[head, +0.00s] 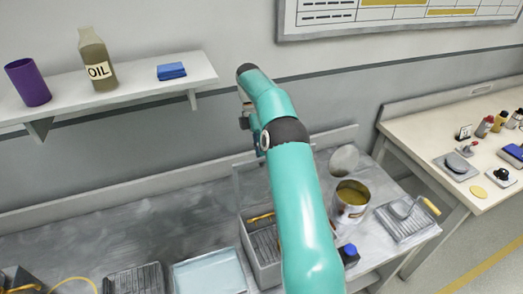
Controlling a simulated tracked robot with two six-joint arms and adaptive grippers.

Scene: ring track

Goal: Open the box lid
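A grey box (249,246) stands on the metal workbench, partly hidden behind my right arm. Its top is open to view, with a dark ribbed inside and something orange near its back. A pale see-through panel (250,184), which looks like the lid, stands up at the back of the box; my arm hides its right part. My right gripper (247,116) is above and behind the box, small and partly covered by my own arm. I cannot tell whether its fingers are open or shut. My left gripper is not in view.
An open can (350,200) with yellowish contents has its round lid (344,158) raised, right of the box. A tray with a scoop (403,216) is further right. A shallow light-blue tray (209,274) is to the left. A shelf (130,92) hangs above left.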

